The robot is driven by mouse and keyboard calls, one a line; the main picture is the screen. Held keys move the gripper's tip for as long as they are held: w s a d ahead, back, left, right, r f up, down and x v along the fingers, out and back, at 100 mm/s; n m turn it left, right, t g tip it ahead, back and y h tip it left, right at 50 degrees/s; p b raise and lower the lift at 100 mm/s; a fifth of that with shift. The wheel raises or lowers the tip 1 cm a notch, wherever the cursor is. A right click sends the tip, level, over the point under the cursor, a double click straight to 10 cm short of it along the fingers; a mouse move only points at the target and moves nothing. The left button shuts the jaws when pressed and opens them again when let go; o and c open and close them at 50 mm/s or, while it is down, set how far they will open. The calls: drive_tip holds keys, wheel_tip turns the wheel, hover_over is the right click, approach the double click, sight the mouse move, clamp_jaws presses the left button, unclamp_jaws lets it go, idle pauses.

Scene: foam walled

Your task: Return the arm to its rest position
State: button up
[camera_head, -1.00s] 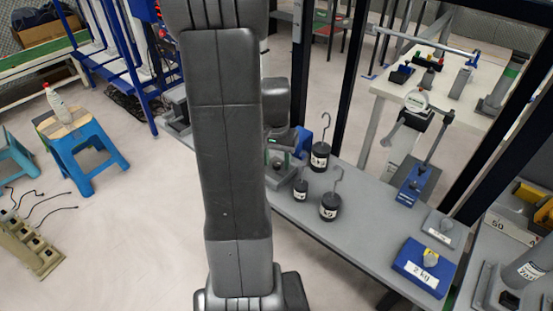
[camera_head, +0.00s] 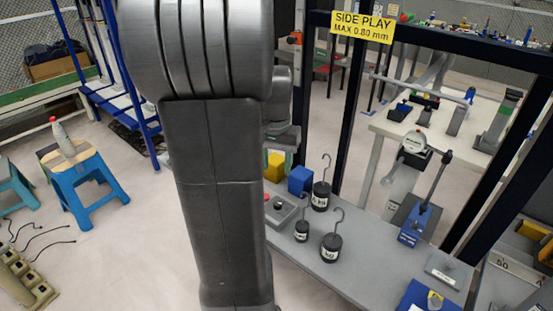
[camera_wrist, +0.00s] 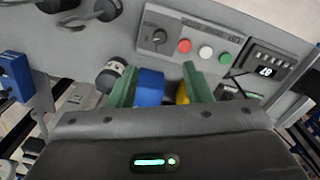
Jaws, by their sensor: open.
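My arm rises large and grey through the left middle of the head view, and it hides part of the bench. My gripper (camera_wrist: 160,70) shows in the wrist view with its two green fingers apart. A blue block (camera_wrist: 149,88) shows in the space between the fingers, with a yellow block (camera_wrist: 182,93) partly hidden beside the right finger. I see no object clamped. In the head view, the blue block (camera_head: 300,181) and the yellow block (camera_head: 275,167) are on the grey bench (camera_head: 375,265), just right of my arm.
Black hooked weights (camera_head: 331,247) and a dial gauge stand (camera_head: 420,200) are on the bench. A control panel (camera_wrist: 200,45) with coloured buttons is close beyond the fingers. Dark frame posts (camera_head: 357,100) stand behind the bench. A blue stool (camera_head: 82,180) with a bottle is at left.

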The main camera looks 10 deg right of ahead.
sight(278, 203)
drive_tip(key=shift+r, duration=0.45)
drive_tip(key=shift+f, duration=0.15)
wheel_tip(278, 203, down, 14)
drive_tip(key=shift+s+d+r+b, duration=0.1)
drive_tip(key=shift+r+b, duration=0.05)
drive_tip(key=shift+b, duration=0.35)
